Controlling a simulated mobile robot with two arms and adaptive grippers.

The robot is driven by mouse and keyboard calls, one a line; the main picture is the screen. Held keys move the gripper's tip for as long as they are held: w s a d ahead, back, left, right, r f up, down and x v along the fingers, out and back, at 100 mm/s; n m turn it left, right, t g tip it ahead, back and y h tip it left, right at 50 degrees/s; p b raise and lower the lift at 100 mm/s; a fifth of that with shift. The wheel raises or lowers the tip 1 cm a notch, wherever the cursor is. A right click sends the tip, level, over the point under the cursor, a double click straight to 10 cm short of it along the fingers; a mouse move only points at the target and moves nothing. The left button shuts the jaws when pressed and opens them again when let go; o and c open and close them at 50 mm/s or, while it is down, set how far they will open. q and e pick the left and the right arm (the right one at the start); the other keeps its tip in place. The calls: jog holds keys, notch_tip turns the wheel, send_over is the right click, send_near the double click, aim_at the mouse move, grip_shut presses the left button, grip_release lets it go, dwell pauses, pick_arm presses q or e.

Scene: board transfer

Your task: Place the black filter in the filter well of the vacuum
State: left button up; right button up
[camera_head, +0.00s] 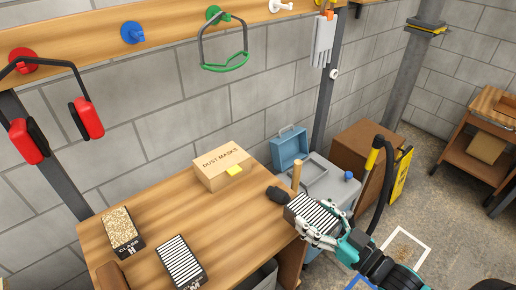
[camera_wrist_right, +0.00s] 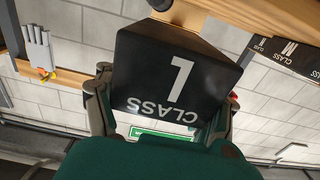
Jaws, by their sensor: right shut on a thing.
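My right gripper (camera_head: 322,238) is shut on a black filter (camera_head: 304,212) with white pleats, held at the table's right end. In the right wrist view the filter (camera_wrist_right: 172,75) fills the middle, its black side reading "CLASS L", with a finger on either side. A grey and blue vacuum (camera_head: 345,192) stands just beyond, right of the table; its blue lid (camera_head: 289,148) is up and a recess shows in its top. The held filter is apart from that recess, and the gripper hides the vacuum's near part. My left gripper is not in view.
A dust mask box (camera_head: 218,170) stands at the back. A wooden handle (camera_head: 296,176) stands close to the held filter. A black hose (camera_head: 381,190) arches right of the vacuum.

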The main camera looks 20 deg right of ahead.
jog(key=s+a+r+m+t+h, duration=0.1)
jog(key=a+r+m+h, duration=0.1)
jog(key=a+m+h, duration=0.2)
jog(key=shift+s+a+r+h, duration=0.3)
jog(key=shift+a+h, duration=0.8)
jog(key=shift+a, duration=0.8)
jog(key=d+f+n+y, duration=0.1)
jog(key=d+y, duration=0.1)
jog(key=w+d+f+n+y, duration=0.1)
jog(key=d+y, duration=0.1)
jog(key=d+n+g+y, duration=0.1)
jog(key=d+n+y, duration=0.1)
jog(key=d, duration=0.1)
jog(key=shift+w+d+f, duration=0.1)
jog(key=shift+w+f, duration=0.05)
jog(key=shift+f, duration=0.25)
jog(key=shift+w+d+r, duration=0.15)
jog(key=shift+d, duration=0.25)
jog(key=shift+a, duration=0.15)
